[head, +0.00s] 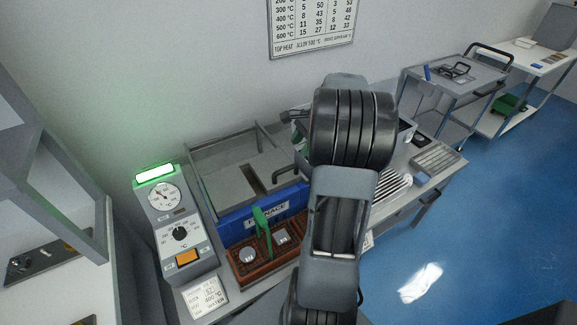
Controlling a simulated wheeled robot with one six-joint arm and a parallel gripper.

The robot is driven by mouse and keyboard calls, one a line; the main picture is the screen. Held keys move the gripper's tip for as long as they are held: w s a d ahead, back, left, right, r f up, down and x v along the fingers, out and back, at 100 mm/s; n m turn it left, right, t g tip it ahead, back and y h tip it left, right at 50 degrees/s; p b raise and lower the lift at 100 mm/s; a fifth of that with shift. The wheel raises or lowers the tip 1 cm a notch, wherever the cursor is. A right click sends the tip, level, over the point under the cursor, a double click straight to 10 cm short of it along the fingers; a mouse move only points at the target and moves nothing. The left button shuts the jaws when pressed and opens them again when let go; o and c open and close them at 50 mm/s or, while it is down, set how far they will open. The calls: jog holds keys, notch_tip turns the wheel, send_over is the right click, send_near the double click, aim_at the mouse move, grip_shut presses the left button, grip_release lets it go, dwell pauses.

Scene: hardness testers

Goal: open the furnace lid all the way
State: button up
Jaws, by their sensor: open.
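The furnace (234,222) is at the bench's left part, with a blue panel marked FURNACE. In front of the panel is a reddish-brown block (243,267) with light metallic pieces on top. A green handle-like bar (263,222) rises over the block in front of the panel. I cannot tell which part is the lid or how far it is open. My arm covers the furnace's right side. My gripper (290,115) shows only in part at the left of my wrist, above and behind the furnace, apart from the green bar. It is open and appears empty.
A control box (202,246) with a gauge, knob and orange switch stands left of the furnace. A striped white rack (396,188) is right of my arm. Grey carts (452,80) stand far right; blue floor (480,230) is clear.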

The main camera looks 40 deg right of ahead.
aim_at(288, 167)
jog(key=x, duration=0.9)
jog(key=shift+a+f, duration=0.1)
jog(key=shift+f, duration=0.1)
grip_shut()
